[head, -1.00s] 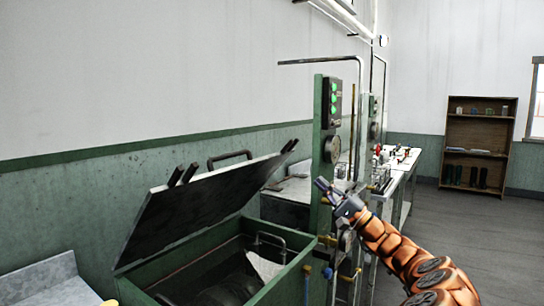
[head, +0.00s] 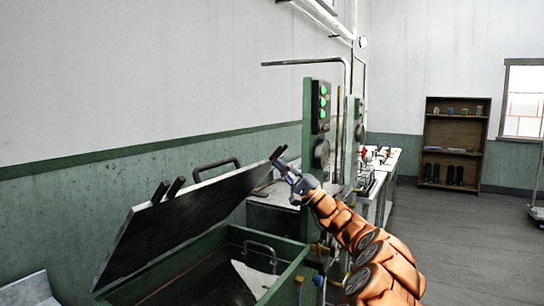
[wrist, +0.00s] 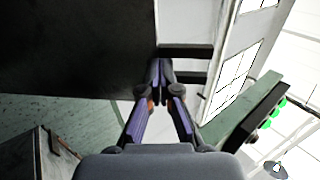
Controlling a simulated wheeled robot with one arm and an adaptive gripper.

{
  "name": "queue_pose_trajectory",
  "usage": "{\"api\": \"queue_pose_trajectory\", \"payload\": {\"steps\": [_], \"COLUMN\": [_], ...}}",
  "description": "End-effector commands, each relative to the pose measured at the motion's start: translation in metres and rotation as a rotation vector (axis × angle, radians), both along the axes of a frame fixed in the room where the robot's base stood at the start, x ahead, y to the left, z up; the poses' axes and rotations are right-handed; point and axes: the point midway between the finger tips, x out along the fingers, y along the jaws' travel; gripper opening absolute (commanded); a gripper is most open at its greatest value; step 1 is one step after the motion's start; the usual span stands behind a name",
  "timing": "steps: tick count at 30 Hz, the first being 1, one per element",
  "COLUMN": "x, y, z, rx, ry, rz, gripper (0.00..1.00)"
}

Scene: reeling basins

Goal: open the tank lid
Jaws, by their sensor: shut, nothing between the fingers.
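The tank lid (head: 180,220) is a dark panel raised at a slant above the green tank (head: 283,286), so the tank's inside shows. A curved handle (head: 217,165) and dark stubs (head: 167,189) stand along its upper edge. My gripper (head: 283,166) is shut and empty at the lid's upper right corner. In the wrist view the fingertips (wrist: 161,66) meet beside the lid's dark face (wrist: 75,45), near two dark bars (wrist: 187,52). I cannot tell if they touch the lid.
A green post with a control panel (head: 320,106) stands just behind my gripper. A white bench (head: 378,175) with small items lies beyond it. A brown shelf (head: 454,140) stands at the far wall.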

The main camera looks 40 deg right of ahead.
Motion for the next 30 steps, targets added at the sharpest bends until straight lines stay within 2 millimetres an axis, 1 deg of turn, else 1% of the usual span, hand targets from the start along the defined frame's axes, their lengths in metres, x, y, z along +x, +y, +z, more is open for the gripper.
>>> {"api": "queue_pose_trajectory", "payload": {"steps": [1,4,9,14,26,30], "x": [0.006,0.016,0.025,0.029,0.03,0.034], "y": [0.002,0.006,0.009,0.011,0.011,0.013], "z": [0.005,0.012,0.02,0.023,0.024,0.028], "rx": [-0.001,-0.001,-0.001,-0.001,-0.001,-0.005], "ry": [0.002,0.001,0.0,-0.001,0.002,0.014], "rz": [0.001,0.002,0.002,0.002,0.001,0.004], "gripper": [0.0,0.0,0.0,0.0,0.0,0.0]}}
